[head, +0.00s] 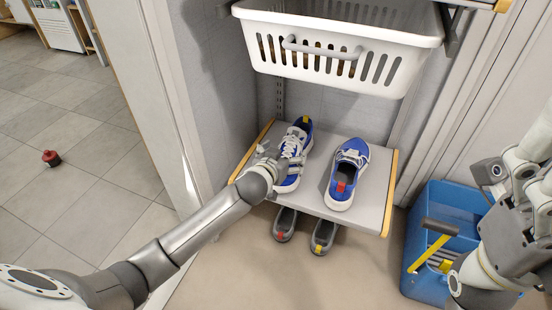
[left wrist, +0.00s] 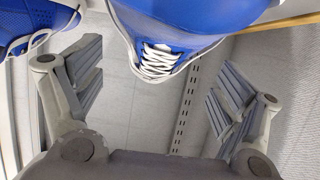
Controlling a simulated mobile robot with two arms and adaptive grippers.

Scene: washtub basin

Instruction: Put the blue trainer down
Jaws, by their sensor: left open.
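Two blue trainers with white soles stand side by side on a grey shelf. The left trainer (head: 297,141) has a yellow heel tab, and my left gripper (head: 278,160) is beside and partly over it. The right trainer (head: 346,175) has a red tab and stands clear of the gripper. In the left wrist view my left gripper (left wrist: 158,95) is open, its fingers spread with nothing clasped. A laced blue trainer (left wrist: 165,35) is at the top middle there, the other (left wrist: 35,20) at the top left. My right gripper (head: 505,240) is at the right edge; its fingers are unclear.
The grey shelf (head: 377,190) has yellow-edged sides. A white basket (head: 335,45) hangs above it. Two dark grey shoes (head: 322,236) stand below. A blue bin (head: 452,205) with a yellow handle is at the right. A small red object (head: 51,158) lies on the tiled floor.

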